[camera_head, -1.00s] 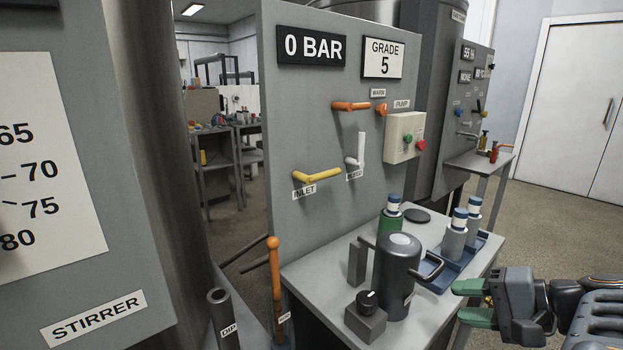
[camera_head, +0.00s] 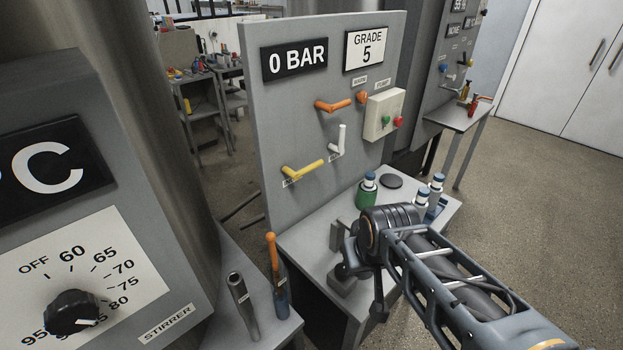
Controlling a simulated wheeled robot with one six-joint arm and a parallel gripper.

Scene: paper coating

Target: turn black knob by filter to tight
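The grey block (camera_head: 346,285) that carries the black knob stands at the front of the grey bench. My arm's end now covers most of this spot. The knob cannot be told apart from the dark parts of my wrist, and its pointer does not show. The dark filter canister is hidden behind my arm. My gripper (camera_head: 352,250) is over the block and canister area. Its fingers are hidden or too dark to make out, so I cannot tell whether it touches the knob.
An orange-handled tool (camera_head: 274,262) and a grey tube (camera_head: 242,305) stand left of the bench. Bottles (camera_head: 367,190) stand behind my arm. The panel with yellow inlet lever (camera_head: 302,170) rises behind.

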